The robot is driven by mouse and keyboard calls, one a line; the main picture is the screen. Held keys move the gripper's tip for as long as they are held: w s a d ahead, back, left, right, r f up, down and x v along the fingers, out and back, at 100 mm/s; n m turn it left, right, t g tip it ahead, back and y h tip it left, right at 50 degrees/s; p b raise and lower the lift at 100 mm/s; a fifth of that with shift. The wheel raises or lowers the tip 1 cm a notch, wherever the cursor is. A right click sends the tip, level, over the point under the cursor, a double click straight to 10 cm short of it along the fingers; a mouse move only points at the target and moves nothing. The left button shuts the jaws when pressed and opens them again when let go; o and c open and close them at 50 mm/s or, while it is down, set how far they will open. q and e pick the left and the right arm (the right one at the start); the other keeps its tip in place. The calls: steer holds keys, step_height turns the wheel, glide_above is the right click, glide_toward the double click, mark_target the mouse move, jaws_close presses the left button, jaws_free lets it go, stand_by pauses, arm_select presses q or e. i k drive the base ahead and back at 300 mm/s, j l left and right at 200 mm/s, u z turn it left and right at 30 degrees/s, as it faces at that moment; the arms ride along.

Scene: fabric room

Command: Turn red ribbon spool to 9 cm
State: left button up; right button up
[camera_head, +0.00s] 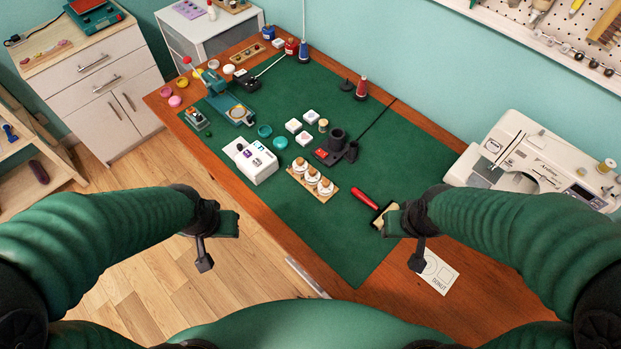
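Two red spools stand on the table. One red spool (361,88) is upright on a black base at the green mat's back edge. Another red spool (291,47) stands at the far back, beside a blue spool (304,51). I cannot tell which is the ribbon spool, and no centimetre marks are legible. My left gripper (204,262) hangs over the floor, left of the table and far from both spools. My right gripper (416,260) is over the table's front right, also far from them. Neither visibly holds anything; whether their fingers are open is unclear.
A red-handled tool (366,199) lies near my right gripper. A wooden rack (312,184), a white box (250,161) and a black device (332,150) stand mid-mat. A sewing machine (535,160) is at right. The green mat's (345,245) front is mostly clear.

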mark_target(300, 165)
steer(key=i+j, duration=0.2)
steer(key=j, duration=0.25)
steer(key=i+j+u, duration=0.1)
steer(key=i+j, duration=0.15)
steer(key=j, duration=0.2)
steer(key=i+j, duration=0.25)
steer(key=j, duration=0.15)
